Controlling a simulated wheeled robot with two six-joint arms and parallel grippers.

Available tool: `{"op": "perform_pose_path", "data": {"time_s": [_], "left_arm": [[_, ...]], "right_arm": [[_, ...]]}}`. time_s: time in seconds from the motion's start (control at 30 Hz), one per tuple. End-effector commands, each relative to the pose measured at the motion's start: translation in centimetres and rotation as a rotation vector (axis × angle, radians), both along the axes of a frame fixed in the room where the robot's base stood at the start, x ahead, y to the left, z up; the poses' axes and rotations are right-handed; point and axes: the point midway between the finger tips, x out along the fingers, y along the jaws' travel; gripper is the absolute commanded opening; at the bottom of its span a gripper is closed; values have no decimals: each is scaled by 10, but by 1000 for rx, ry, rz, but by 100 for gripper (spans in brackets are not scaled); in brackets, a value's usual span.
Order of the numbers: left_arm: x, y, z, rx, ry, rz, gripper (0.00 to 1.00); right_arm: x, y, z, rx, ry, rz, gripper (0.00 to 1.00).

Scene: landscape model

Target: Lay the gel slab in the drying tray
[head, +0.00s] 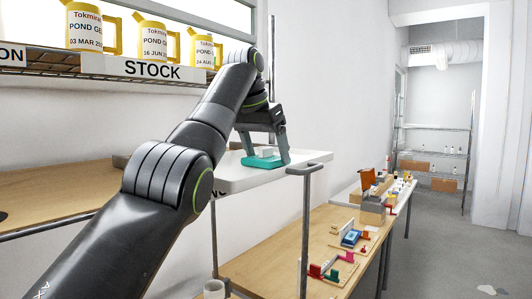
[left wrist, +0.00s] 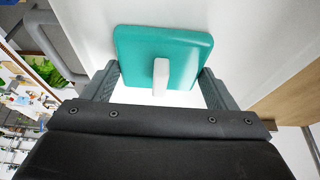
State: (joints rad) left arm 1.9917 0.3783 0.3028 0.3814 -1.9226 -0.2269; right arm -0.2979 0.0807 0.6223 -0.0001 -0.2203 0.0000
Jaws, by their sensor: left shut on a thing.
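The gel slab is a teal rectangular plate (head: 262,163) with a small white block on its top, at the centre of the head view. It also shows in the left wrist view (left wrist: 150,45). My left gripper (head: 267,154) reaches down from above with its fingers at two opposite edges of the slab, shut on it. The drying tray (head: 235,180) is a white, flat surface with part of a label on its front edge. The slab is over the tray, very low; I cannot tell whether it touches. My right gripper is out of view.
A shelf marked STOCK (head: 150,69) with yellow-handled jugs (head: 155,42) is above on the left. A grey post with a top bar (head: 308,170) stands at the tray's right. A wooden bench (head: 345,240) with small coloured parts lies beyond. The tray around the slab looks clear.

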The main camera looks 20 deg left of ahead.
Motion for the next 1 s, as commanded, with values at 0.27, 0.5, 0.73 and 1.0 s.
{"op": "perform_pose_path", "data": {"time_s": [0.27, 0.5, 0.73, 1.0], "left_arm": [[0, 0, -3, 0, 0, 0, 100], [0, 0, -1, 0, 0, 0, 100], [-10, 3, 30, -1, -3, 0, 100], [-31, 11, 85, -1, -2, 0, 100]], "right_arm": [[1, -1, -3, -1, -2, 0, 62], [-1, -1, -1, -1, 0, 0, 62], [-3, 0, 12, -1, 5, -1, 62], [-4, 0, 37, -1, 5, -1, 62]]}}
